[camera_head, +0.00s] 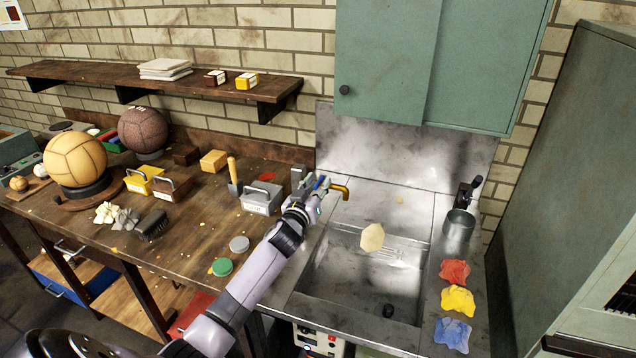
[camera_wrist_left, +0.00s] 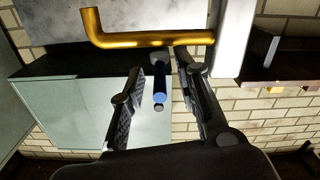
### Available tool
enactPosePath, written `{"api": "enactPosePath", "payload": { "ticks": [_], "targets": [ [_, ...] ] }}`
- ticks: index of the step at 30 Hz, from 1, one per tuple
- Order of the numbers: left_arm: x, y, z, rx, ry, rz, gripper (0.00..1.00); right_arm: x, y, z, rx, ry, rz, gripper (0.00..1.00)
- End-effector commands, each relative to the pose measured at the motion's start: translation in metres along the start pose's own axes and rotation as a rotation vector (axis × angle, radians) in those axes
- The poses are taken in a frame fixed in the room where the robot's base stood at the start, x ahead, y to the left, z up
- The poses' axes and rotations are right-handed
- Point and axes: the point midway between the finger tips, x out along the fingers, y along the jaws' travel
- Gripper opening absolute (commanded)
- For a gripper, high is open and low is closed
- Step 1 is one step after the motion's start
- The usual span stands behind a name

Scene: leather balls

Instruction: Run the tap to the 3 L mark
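The tap has a brass spout (camera_head: 340,190) at the left rear of the metal sink (camera_head: 345,285). The spout also shows across the top of the wrist view (camera_wrist_left: 150,40). A blue-tipped lever (camera_wrist_left: 160,99) sits below the spout there. My left gripper (camera_head: 318,190) is at the tap. In the wrist view its fingers (camera_wrist_left: 160,110) are apart on either side of the lever, with gaps on both sides. No running water shows. I cannot make out a 3 L mark. My right gripper is not in view.
A pale tan piece (camera_head: 372,238) shows at the basin's back. A metal cup (camera_head: 459,226) and red (camera_head: 454,272), yellow (camera_head: 458,299) and blue (camera_head: 453,333) cloths are right of the basin. The wooden bench (camera_head: 200,238) at left holds balls and tools. A green cabinet (camera_head: 470,65) hangs above.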

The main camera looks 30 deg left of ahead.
Motion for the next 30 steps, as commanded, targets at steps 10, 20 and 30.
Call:
{"api": "enactPosePath", "payload": {
  "ticks": [10,20,30],
  "targets": [
    [0.0042,0.0004,0.0003,0.0,-0.001,0.0,0.3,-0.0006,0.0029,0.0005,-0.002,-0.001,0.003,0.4],
    [0.004,0.0003,0.0003,-0.001,-0.001,0.0,0.09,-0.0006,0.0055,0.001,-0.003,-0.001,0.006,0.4],
    [0.0039,0.0,0.0003,0.0,-0.001,0.0,0.0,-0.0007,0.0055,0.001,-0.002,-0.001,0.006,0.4]
  ]
}}
